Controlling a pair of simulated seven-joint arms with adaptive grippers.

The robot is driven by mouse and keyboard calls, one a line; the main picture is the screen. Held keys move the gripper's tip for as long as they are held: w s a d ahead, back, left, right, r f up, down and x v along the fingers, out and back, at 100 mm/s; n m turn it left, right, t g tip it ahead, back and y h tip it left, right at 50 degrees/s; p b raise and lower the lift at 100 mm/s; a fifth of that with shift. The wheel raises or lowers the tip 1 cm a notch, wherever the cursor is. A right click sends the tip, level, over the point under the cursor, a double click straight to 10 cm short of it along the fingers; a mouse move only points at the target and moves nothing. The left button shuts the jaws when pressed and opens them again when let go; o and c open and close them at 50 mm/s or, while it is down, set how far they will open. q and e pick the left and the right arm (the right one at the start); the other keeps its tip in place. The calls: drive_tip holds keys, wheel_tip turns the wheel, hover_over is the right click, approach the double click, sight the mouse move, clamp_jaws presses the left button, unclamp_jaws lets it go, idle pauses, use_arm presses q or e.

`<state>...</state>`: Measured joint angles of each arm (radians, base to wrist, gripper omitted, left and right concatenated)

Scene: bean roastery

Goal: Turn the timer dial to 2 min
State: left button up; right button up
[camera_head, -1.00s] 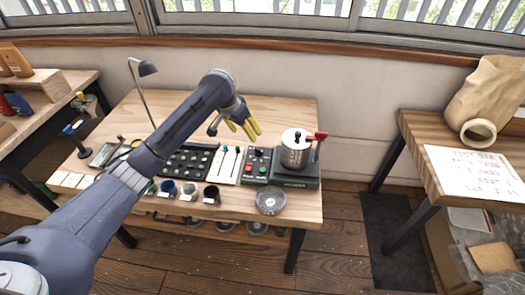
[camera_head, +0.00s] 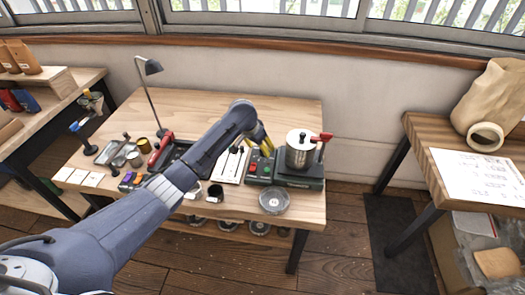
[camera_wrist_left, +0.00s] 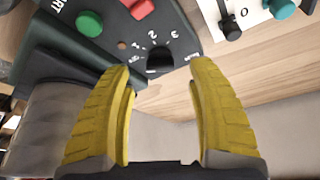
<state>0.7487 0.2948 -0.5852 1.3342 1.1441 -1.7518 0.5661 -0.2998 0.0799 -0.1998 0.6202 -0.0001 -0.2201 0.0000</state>
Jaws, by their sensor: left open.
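The timer dial (camera_wrist_left: 160,60) is a black round knob on the dark control panel (camera_wrist_left: 115,45) in the left wrist view. White figures 1, 2 and 3 are printed around it; its pointer setting cannot be read. My left gripper (camera_wrist_left: 161,72) is open, its yellow fingertips to either side of the dial, with no clear contact. In the head view my left gripper (camera_head: 266,137) is over the back of the panel (camera_head: 262,169), and the dial is hidden there. My right gripper is not in view.
A green button (camera_wrist_left: 89,23) and a red button (camera_wrist_left: 140,8) sit on the panel. A metal pot (camera_head: 299,152) with a red-handled part stands right beside it. A white tool card (camera_head: 231,166) lies left, and a glass dish (camera_head: 274,200) sits in front.

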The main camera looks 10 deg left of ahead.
use_arm(q)
drive_tip(key=shift+x, duration=1.75)
drive_tip(key=c, duration=1.2)
drive_tip(key=shift+f, duration=0.1)
clamp_jaws()
